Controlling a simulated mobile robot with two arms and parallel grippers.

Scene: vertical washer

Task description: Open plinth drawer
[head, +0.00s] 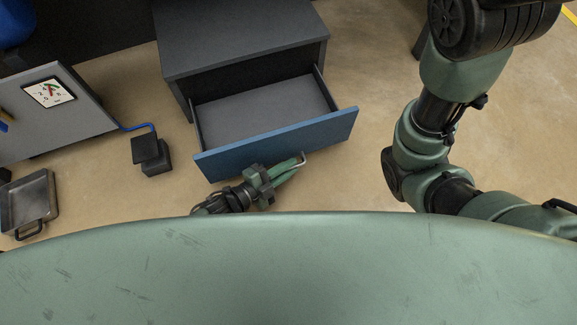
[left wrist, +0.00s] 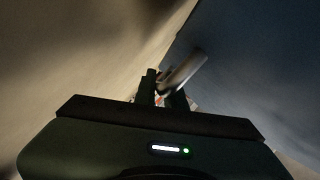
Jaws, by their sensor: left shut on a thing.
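The plinth drawer (head: 262,110) is pulled well out of its dark grey cabinet (head: 240,35) in the head view, and its grey inside is empty. Its blue front panel (head: 300,135) faces me. My left gripper (head: 298,163) is at the middle of that front and is shut on the drawer's handle (head: 302,157). In the left wrist view the light metal handle (left wrist: 185,70) shows at the fingers (left wrist: 165,88), with the dark blue front on the right. My right arm shows at the right of the head view, but its gripper is out of view.
A black pedal-like block (head: 150,152) with a blue cable and a metal tray (head: 28,203) lie on the floor. Tan floor is clear right of the drawer.

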